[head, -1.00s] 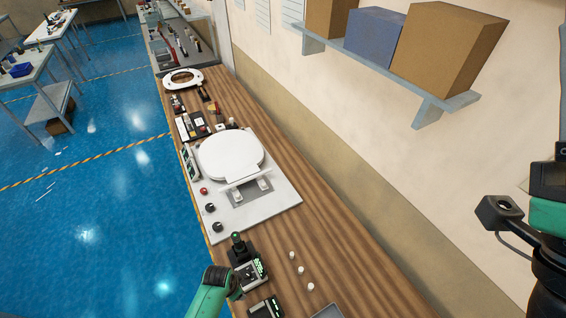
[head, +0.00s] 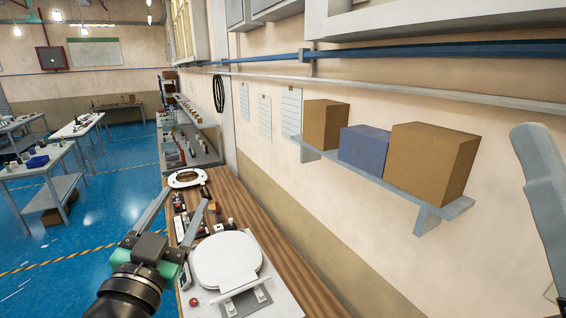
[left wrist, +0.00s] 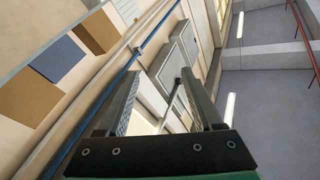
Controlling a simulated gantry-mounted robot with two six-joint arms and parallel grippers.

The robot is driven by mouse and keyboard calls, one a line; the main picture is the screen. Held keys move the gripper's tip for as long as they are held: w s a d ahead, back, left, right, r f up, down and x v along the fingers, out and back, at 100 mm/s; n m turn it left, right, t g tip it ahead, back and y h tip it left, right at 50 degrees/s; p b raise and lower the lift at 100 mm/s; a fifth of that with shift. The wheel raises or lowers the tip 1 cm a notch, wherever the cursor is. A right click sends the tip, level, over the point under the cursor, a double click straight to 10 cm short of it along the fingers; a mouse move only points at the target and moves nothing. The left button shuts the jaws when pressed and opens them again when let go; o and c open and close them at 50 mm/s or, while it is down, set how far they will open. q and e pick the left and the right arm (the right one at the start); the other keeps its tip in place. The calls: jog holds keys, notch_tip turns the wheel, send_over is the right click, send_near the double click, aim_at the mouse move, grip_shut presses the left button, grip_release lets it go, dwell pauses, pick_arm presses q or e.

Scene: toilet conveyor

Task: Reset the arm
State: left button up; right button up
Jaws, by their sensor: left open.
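My left gripper (head: 188,195) is raised at the lower left of the head view, its two grey fingers spread and pointing up and away. Nothing is between them. In the left wrist view the fingers (left wrist: 158,75) also stand apart and empty, with the wall and ceiling behind. In the head view the gripper appears left of the white toilet seat unit (head: 226,262) on the wooden bench and overlaps the bench's left edge in the picture. A grey arm link of mine shows at the right edge. My right gripper is out of view.
The wooden bench (head: 290,283) runs along the wall, with a second seat ring (head: 187,179) and small parts farther back. A wall shelf (head: 390,192) holds two brown boxes and a blue box (head: 364,147). Blue floor (head: 60,245) lies open at left, with tables beyond.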

pick_arm(q)
jog(key=s+r+n+t+h, duration=0.1)
jog(key=s+r+n+t, duration=0.3)
jog(key=s+r, duration=1.2)
jog(key=s+a+t, duration=0.1)
jog(key=s+t, duration=0.2)
jog(key=shift+s, duration=0.35)
